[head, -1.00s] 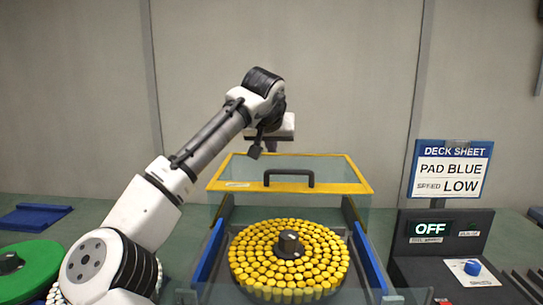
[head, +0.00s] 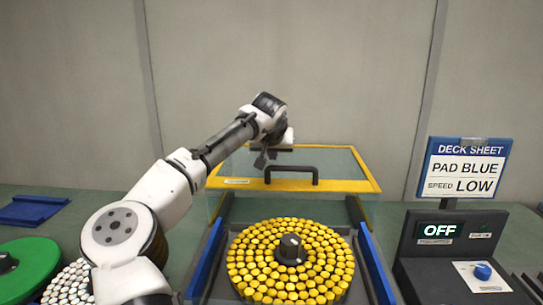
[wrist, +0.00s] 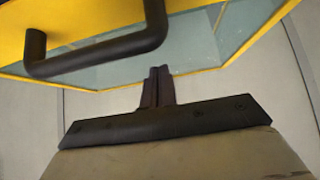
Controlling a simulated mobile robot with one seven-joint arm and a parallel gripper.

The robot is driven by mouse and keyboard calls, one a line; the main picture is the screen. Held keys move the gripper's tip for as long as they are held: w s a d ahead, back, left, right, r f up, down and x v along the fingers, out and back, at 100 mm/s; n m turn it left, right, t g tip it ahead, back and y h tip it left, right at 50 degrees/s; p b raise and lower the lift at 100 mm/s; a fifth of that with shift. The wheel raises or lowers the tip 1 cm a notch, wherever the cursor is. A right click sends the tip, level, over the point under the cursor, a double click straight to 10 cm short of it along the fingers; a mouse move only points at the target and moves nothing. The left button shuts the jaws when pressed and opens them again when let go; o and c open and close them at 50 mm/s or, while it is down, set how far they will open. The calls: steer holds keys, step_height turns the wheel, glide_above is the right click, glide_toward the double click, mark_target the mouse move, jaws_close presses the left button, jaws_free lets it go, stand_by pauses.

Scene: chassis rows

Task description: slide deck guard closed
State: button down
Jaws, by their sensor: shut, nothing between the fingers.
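The deck guard (head: 232,184) is a clear box with a yellow frame and a black handle (head: 291,169) on its front edge. It stands at the back of the deck, behind the round pad of yellow pegs (head: 255,262), which is uncovered. The yellow frame (wrist: 12,35) and black handle (wrist: 95,52) fill the upper part of the wrist view. My gripper (head: 262,160) is above the guard's top, near the handle's left end; its fingers (wrist: 158,72) are together and empty, apart from the handle in the wrist view.
Blue rails (head: 208,262) flank the yellow pad. A sign (head: 465,170) reads PAD BLUE, SPEED LOW. A green disc (head: 35,262) and white pegs (head: 68,284) lie at left.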

steer(key=shift+s+a, duration=0.15)
steer(key=shift+s, duration=0.95)
steer(key=shift+s+f, duration=0.2)
steer(key=shift+s, duration=0.4)
